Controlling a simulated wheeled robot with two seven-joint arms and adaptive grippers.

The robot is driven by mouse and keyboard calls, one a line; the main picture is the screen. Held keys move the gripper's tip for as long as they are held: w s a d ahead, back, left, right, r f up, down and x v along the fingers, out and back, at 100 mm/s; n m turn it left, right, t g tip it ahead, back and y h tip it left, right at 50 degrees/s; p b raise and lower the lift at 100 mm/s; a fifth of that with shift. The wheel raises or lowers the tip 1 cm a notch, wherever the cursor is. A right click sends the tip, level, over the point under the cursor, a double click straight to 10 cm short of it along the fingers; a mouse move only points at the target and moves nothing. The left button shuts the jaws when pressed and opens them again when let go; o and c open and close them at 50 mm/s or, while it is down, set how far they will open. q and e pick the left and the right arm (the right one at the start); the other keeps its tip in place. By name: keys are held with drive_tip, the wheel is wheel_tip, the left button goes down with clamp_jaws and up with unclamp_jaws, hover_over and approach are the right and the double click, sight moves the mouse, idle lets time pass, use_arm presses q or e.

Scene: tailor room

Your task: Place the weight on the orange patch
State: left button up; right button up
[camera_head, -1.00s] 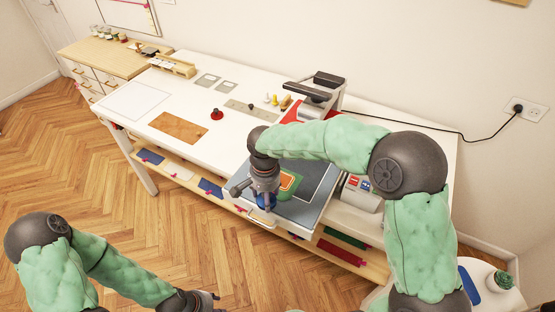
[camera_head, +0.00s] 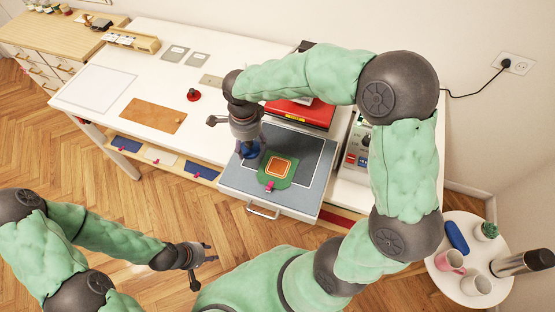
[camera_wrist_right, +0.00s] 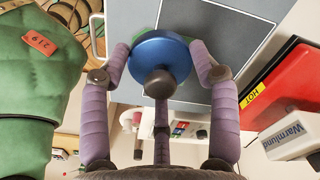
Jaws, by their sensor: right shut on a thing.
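The orange patch (camera_head: 279,166) lies on a green piece of cloth (camera_head: 268,181) on the grey pulled-out platen (camera_head: 297,199) of the heat press. The weight (camera_head: 250,150) is round and blue; in the right wrist view the blue disc (camera_wrist_right: 159,57) with its dark knob sits between the fingers. My right gripper (camera_head: 248,146) is shut on the weight, just left of the patch, over the platen's left part. Whether the weight touches the platen cannot be told. In the wrist view the weight hides most of the green cloth. My left gripper (camera_head: 203,254) is empty, low in front of the table.
The red heat press (camera_head: 303,113) stands behind the platen, partly behind my right arm. The white table (camera_head: 165,60) holds a brown sheet (camera_head: 153,116) and a red-and-black tool (camera_head: 193,95). A round side table (camera_head: 500,288) with mugs stands right.

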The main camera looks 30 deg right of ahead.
drive_tip(key=s+d+f, duration=0.2)
drive_tip(key=d, duration=0.2)
hover_over(278, 167)
wheel_tip(278, 167, down, 5)
drive_tip(key=shift+w+f, duration=0.1)
drive_tip(key=shift+f, duration=0.1)
wheel_tip(278, 167, down, 3)
drive_tip(key=shift+d+f+b, duration=0.1)
drive_tip(key=shift+f+b, duration=0.05)
drive_tip(key=shift+b, duration=0.15)
drive_tip(key=shift+f, duration=0.1)
drive_tip(key=o, duration=1.5)
